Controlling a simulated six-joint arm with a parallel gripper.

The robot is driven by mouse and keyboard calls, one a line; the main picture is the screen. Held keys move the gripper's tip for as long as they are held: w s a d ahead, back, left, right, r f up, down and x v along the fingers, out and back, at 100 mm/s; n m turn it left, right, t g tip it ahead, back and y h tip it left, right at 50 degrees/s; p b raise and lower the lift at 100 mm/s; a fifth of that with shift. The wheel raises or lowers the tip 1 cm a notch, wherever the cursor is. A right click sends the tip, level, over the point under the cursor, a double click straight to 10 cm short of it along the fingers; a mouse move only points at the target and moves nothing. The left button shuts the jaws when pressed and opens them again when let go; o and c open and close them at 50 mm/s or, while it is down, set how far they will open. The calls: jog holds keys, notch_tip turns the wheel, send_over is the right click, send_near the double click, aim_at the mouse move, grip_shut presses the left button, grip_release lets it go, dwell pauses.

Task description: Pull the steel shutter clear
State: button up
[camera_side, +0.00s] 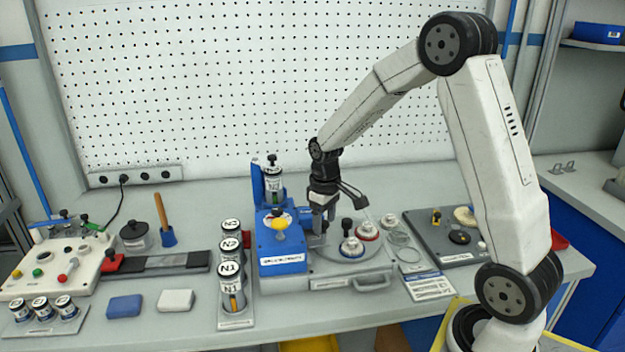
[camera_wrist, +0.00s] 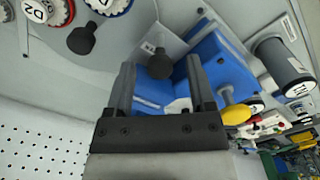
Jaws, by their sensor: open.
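My gripper (camera_side: 321,228) is open and points down beside the blue machine (camera_side: 282,245), on its right side. In the wrist view, a black round knob (camera_wrist: 158,66) shows between the two open fingers of my gripper (camera_wrist: 161,70). Near it a flat grey plate (camera_wrist: 172,38), which looks like the steel shutter, lies against the blue machine (camera_wrist: 222,62). I cannot tell whether the knob is fixed to this plate. No finger is seen closed on anything. In the side view, my gripper mostly hides this spot.
A round plate carries knobbed weights with red (camera_side: 368,232) and white-and-blue (camera_side: 350,247) rims, right of my gripper. A yellow knob (camera_side: 279,222) tops the blue machine. Labelled cylinders (camera_side: 231,268) stand at its left. A card (camera_side: 429,286) lies front right.

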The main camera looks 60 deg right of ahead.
grip_shut()
dwell(1.4)
